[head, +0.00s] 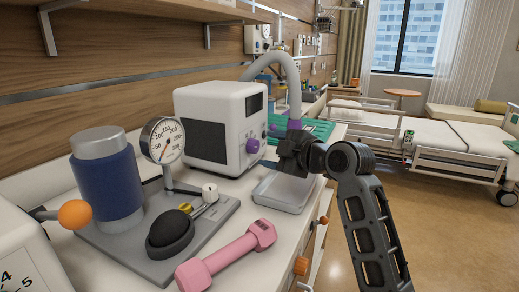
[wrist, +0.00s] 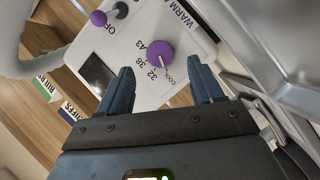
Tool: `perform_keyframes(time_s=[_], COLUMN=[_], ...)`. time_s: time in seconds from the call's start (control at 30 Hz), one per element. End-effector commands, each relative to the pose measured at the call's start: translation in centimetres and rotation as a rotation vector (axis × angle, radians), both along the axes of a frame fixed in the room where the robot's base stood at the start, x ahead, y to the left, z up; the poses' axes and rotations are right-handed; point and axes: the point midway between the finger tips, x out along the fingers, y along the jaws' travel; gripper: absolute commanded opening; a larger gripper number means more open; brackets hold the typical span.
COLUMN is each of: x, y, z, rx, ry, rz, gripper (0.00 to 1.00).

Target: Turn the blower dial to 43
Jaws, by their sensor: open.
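The white blower (head: 215,125) stands on the counter, with a purple dial (head: 252,146) on its front. In the wrist view the dial (wrist: 160,52) shows a white pointer line aimed toward the COOL mark. The labels 32, 38 and 43 run around its left side, and WARM is at the upper right. My gripper (head: 285,146) is in front of the blower, right of the dial. In the wrist view my gripper (wrist: 160,68) is open and empty, its fingers spread wider than the dial, which appears between and beyond the tips. I see no contact.
A purple-knobbed switch (wrist: 98,18) sits near the OFF label. A grey hose (head: 290,70) arches behind the blower. A shallow tray (head: 283,192) lies below my gripper. A pink dumbbell (head: 228,255) and a pressure gauge (head: 162,139) on its base stand left.

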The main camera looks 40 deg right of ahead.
Motion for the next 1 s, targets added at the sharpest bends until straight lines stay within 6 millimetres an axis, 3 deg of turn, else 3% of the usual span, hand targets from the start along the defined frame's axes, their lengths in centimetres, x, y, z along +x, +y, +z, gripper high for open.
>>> perform_keyframes(time_s=[0.3,0.67,1.0], x=[4.0,4.5,4.5], y=[-0.4,-0.4,-0.4], z=[-0.9,-1.0,-1.0], rx=[0.001,0.0,0.001], ry=[0.0,0.0,0.0], rz=[-0.002,-0.001,-0.002], gripper=[0.66,0.66,0.34])
